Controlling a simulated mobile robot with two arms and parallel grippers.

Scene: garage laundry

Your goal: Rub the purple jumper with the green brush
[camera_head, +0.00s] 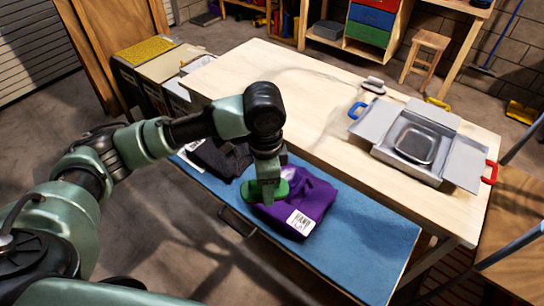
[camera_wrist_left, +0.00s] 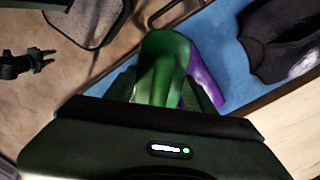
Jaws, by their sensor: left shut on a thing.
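The purple jumper (camera_head: 314,198) lies folded on the blue board (camera_head: 365,237), with a white barcode label facing up. A part of it shows in the left wrist view (camera_wrist_left: 204,82). My left gripper (camera_head: 266,190) points down and is shut on the green brush (camera_head: 281,188). The brush is over the left part of the jumper; whether it touches the cloth I cannot tell. In the left wrist view the green brush (camera_wrist_left: 163,68) sits between the fingers and hides much of the jumper. My right gripper is not in view.
A dark folded garment (camera_head: 222,158) lies on the board left of the jumper. The wooden table (camera_head: 270,80) behind carries an open grey box (camera_head: 440,145) with a metal tin (camera_head: 416,145). The right part of the blue board is clear.

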